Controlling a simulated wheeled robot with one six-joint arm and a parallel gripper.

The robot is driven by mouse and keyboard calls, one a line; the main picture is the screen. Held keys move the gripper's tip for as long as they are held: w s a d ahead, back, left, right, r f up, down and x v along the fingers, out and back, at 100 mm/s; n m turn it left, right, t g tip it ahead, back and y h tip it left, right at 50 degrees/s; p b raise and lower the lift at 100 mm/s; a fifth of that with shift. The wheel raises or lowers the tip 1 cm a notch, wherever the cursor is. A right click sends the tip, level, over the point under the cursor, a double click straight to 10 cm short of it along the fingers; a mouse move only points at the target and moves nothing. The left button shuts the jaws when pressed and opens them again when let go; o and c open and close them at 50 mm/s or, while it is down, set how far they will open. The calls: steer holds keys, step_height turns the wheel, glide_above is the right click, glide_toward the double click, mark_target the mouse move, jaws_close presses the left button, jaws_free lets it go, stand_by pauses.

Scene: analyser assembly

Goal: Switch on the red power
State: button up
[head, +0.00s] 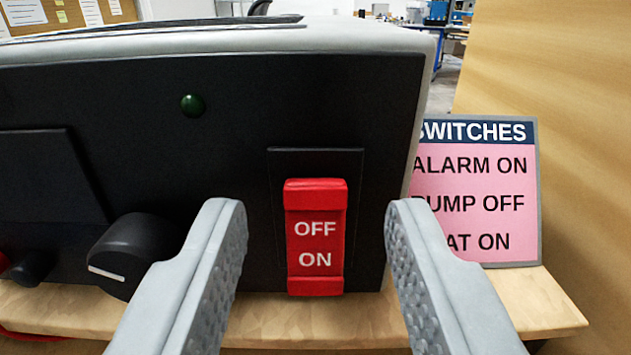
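The red power switch (315,238) is a rocker on the black front panel of the analyser (340,90). It is marked OFF above and ON below. Its upper end looks raised, but I cannot tell for sure which way it is pressed. My gripper (310,225) is open and empty. Its two grey fingers stand left and right of the switch in the picture, apart from it, with the switch seen between them. The green indicator (192,106) on the panel at upper left looks dark.
A black knob (132,255) with a white mark is left of my left finger. A pink SWITCHES card (477,192) stands right of the analyser, reading ALARM ON, with lower lines partly hidden. The wooden bench (270,325) edge lies below. A tan panel (560,90) rises at right.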

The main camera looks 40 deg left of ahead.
steer(key=shift+w+a, duration=0.15)
steer(key=shift+w, duration=0.05)
jaws_close()
steer(key=shift+f, duration=0.2)
steer(key=shift+s+f+t+y, duration=0.1)
steer(key=shift+f+t+y, duration=0.05)
steer(key=shift+t+y, duration=0.75)
jaws_free()
